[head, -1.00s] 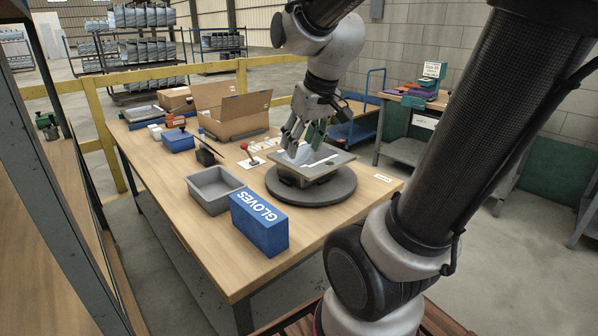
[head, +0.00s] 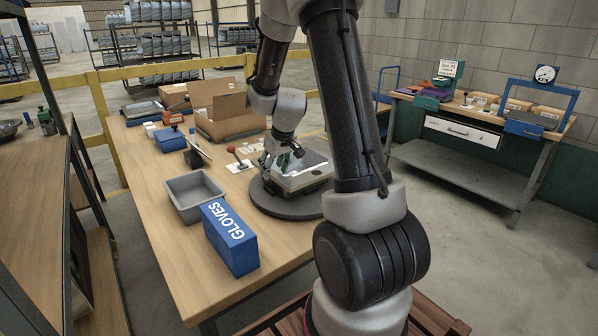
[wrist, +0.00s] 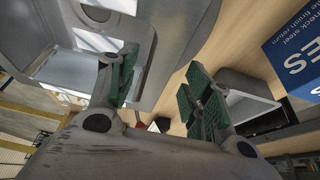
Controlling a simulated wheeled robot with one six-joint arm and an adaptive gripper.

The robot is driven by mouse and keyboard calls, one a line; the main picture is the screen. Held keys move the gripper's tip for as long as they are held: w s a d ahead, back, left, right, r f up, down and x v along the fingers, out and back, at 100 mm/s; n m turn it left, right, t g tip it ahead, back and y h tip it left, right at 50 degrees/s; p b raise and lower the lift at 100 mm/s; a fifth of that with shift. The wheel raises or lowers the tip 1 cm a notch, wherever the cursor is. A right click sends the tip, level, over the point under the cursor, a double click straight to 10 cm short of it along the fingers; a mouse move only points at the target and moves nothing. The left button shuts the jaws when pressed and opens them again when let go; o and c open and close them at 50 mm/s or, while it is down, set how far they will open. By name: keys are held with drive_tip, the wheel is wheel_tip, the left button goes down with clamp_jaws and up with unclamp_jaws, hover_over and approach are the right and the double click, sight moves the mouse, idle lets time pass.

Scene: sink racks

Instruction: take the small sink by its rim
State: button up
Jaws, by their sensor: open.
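The small steel sink (head: 303,183) rests on a round dark turntable (head: 268,202) on the workbench. My gripper (head: 283,160) is at the sink's far left side in the head view, partly hidden by my own wrist. In the wrist view the sink (wrist: 165,20) fills the upper left, with bright reflections in its basin. My gripper (wrist: 158,90) is open there, with green-padded fingers. The left finger overlaps the sink's rim area and the right finger is outside it, over the bench. I cannot tell whether either finger touches the rim.
A grey bin (head: 195,207) and a blue gloves box (head: 231,240) stand left of the turntable. Behind are an open cardboard box (head: 218,125), a red-knobbed tool (head: 238,158) and a blue box (head: 170,141). Bare bench (head: 150,240) lies along the left front.

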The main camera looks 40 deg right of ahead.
drive_tip(key=shift+x, duration=0.9)
clamp_jaws()
drive_tip(key=shift+r, duration=0.1)
drive_tip(key=shift+r, duration=0.1)
